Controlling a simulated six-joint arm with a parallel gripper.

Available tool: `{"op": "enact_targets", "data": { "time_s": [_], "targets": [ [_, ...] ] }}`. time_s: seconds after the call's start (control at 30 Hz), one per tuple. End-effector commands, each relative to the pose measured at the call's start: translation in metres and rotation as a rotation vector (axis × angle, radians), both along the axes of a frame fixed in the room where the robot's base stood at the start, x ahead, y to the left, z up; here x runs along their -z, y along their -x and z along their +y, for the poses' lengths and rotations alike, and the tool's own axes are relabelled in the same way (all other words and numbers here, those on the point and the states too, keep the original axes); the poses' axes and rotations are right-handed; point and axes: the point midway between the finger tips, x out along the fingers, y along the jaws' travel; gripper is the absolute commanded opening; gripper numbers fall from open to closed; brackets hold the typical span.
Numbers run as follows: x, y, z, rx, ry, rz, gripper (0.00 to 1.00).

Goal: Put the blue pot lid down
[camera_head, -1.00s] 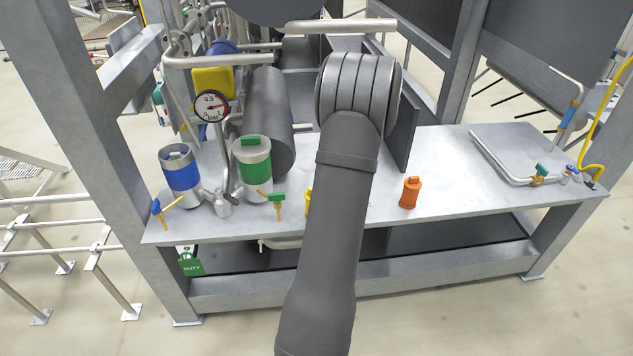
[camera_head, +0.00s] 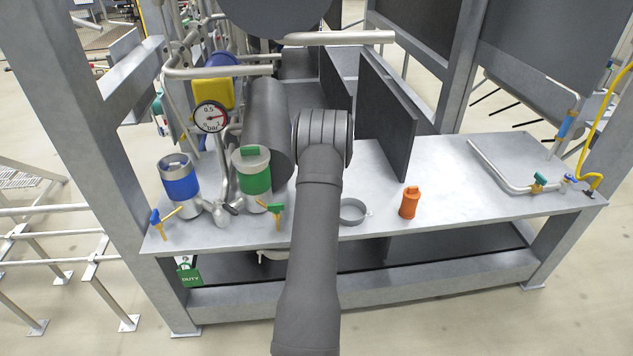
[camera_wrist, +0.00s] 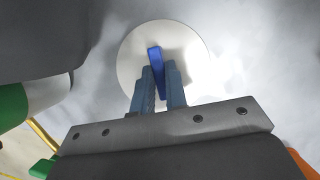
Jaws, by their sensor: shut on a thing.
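The blue pot lid is a pale round disc (camera_wrist: 130,66) with an upright blue handle (camera_wrist: 154,58), seen in the wrist view. My gripper (camera_wrist: 160,76) is shut on that handle. The pale grey tabletop lies behind the disc; I cannot tell whether the lid touches it. In the head view my arm hides the lid and the fingers. The blue-banded pot (camera_head: 180,182) stands open-topped at the table's left. The green-banded pot (camera_head: 251,172) beside it has a lid with a green handle.
Dark upright panels (camera_head: 388,115) stand behind. A pressure gauge (camera_head: 211,117), pipes and small valves crowd the left. The tabletop (camera_head: 445,185) is clear right of the canister.

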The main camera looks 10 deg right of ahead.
Motion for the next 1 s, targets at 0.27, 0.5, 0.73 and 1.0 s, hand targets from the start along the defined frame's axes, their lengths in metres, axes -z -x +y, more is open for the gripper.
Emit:
{"op": "enact_targets", "data": {
  "time_s": [0.27, 0.5, 0.73, 1.0],
  "targets": [
    [0.019, -0.005, 0.006, 0.001, 0.0, 0.0, 0.0],
    [0.044, -0.005, 0.005, -0.001, 0.0, -0.002, 0.0],
    [0.044, -0.005, 0.005, 0.0, 0.0, -0.001, 0.0],
    [0.047, -0.004, 0.005, 0.0, 0.0, 0.0, 0.34]
  ]
}}
